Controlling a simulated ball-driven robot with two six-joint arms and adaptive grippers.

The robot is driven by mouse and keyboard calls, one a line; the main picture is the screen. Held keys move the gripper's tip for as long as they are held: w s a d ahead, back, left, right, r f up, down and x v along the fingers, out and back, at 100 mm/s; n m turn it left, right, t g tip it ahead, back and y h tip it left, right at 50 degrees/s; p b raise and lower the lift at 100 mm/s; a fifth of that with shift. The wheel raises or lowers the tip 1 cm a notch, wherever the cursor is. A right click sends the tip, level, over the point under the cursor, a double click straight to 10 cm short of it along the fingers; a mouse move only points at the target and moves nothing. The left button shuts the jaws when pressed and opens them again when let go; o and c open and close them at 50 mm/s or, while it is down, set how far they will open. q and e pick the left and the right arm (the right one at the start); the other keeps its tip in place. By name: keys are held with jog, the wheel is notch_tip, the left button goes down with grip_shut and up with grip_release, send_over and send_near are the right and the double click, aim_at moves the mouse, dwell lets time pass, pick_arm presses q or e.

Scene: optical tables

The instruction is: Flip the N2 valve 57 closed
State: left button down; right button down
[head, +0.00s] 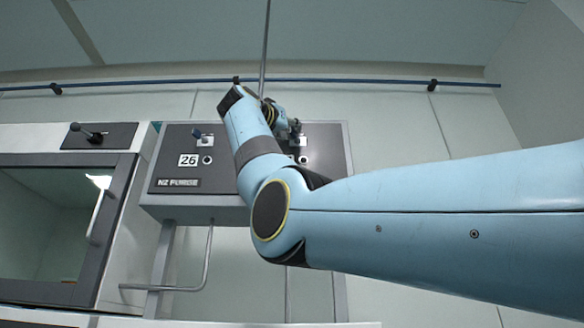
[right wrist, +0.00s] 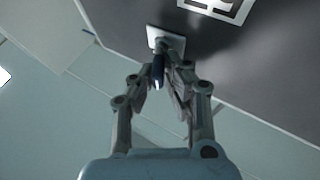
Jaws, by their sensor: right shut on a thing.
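The N2 purge panel (head: 220,183) is a dark box on the wall, in the middle of the head view. A valve at its right end has a light mounting plate (head: 301,157), partly covered by my right arm and gripper (head: 292,127). The right wrist view shows a dark blue lever (right wrist: 158,70) standing out from a white plate (right wrist: 155,34). My right gripper (right wrist: 168,82) is shut on this lever. The valve's number is not readable: only part of a white label (right wrist: 222,7) shows at the top edge. My left gripper is out of view.
Another valve with a blue lever (head: 197,133) sits left on the panel, above label 26 (head: 188,160). A glass-fronted cabinet (head: 120,225) with a black handle on top stands at left. A blue pipe (head: 350,80) runs along the wall above.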

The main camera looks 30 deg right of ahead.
dwell(0.7)
jog(key=c, duration=1.4)
grip_release()
jog(key=shift+w+a, duration=0.1)
jog(key=shift+a, duration=0.05)
jog(key=v, duration=1.2)
jog(key=shift+f, duration=0.1)
